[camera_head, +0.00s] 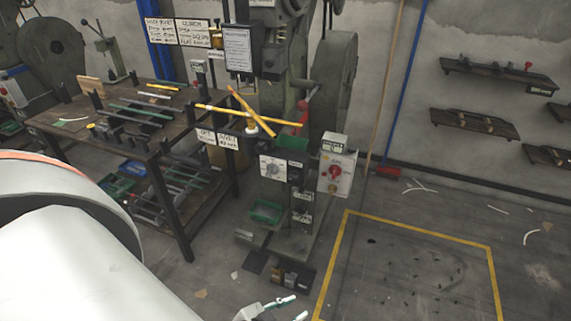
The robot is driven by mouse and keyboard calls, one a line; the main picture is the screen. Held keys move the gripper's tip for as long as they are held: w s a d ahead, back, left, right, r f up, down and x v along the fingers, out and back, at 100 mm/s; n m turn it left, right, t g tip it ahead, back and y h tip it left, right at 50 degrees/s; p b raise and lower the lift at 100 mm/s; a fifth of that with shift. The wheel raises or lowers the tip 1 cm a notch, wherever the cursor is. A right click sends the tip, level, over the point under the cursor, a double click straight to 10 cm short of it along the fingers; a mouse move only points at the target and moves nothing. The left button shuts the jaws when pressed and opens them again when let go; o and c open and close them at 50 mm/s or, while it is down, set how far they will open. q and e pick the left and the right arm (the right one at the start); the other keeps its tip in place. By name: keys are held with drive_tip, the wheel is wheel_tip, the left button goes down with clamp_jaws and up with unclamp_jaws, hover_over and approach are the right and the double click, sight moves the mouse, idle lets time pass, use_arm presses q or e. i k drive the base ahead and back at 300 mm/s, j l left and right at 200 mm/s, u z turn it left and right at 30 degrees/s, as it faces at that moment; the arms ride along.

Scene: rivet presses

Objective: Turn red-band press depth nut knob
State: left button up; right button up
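A grey-green rivet press (290,70) stands in the upper middle, with a large flywheel (335,80) on its right side. A red part (302,106) shows on the press near the yellow crossed bars (250,116). I cannot make out a red band or tell which part is the depth nut knob. My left gripper (297,307) is at the bottom edge, in front of the press base and well apart from the press. Its two fingers look spread and empty, partly cut off by the frame. My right gripper is out of view.
A control box (337,172) with a red knob is on the press's right. A workbench (60,121) with metal strips stands left; a second press (45,50) is behind it. Yellow lines (420,229) mark floor at the right, mostly clear. Shelves (498,76) hang on the wall.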

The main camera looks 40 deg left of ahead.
sight(272, 169)
drive_tip(key=u, duration=1.25)
